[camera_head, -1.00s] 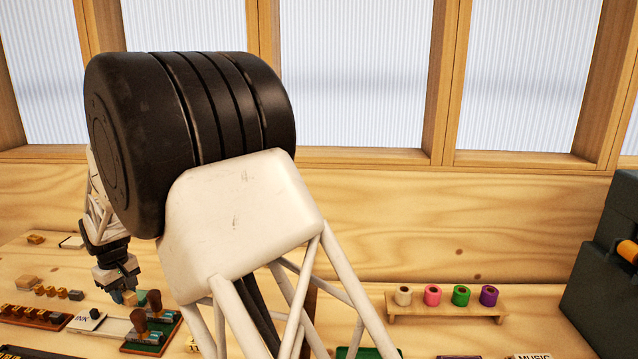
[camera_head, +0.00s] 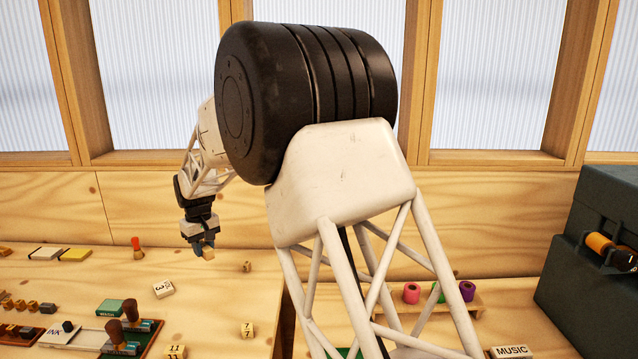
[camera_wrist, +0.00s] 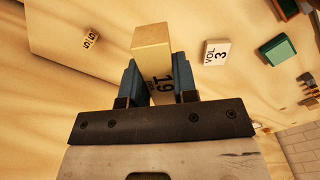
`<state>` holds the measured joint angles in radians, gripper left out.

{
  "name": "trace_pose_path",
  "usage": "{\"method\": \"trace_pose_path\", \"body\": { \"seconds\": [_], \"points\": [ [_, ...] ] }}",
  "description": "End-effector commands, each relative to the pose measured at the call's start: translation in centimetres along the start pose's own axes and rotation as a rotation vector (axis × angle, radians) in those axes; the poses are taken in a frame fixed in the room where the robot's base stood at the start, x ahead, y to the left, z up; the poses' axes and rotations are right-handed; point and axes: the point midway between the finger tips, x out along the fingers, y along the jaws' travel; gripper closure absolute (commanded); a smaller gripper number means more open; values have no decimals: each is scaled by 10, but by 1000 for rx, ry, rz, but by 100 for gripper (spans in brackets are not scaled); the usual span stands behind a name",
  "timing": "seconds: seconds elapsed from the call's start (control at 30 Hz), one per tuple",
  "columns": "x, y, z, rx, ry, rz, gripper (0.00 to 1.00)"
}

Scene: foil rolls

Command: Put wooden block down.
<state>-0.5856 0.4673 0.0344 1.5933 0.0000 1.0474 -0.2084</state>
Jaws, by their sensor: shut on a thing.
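The wooden block (camera_wrist: 152,40) is a small pale block with a dark "19" printed on its side. My gripper (camera_wrist: 153,85) is shut on it, with a blue-grey finger on either side. In the head view my gripper (camera_head: 203,240) hangs downward at the centre left, with the block (camera_head: 208,253) sticking out below its fingers. The block appears held above the bare tabletop (camera_head: 210,290). The gap beneath it is hard to judge.
A small block (camera_head: 247,266), a "7" block (camera_head: 247,330) and a white "3" block (camera_head: 163,289) lie around. A stamp tray (camera_head: 147,345) stands front left. Coloured rolls sit on a wooden rack (camera_head: 480,300) at right, by a dark machine (camera_head: 590,250). Bare table lies between the blocks.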

Motion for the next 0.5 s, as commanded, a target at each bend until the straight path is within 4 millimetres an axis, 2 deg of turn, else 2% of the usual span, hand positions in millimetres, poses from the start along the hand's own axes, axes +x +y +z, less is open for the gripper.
{"method": "trace_pose_path", "body": {
  "seconds": [0.03, 0.1, 0.5],
  "points": [
    [-2, 17, 6, 25, 1, 0, 100],
    [-4, 38, 14, 57, 2, 0, 100],
    [-12, 150, 68, 242, 1, 0, 100]
  ]
}}
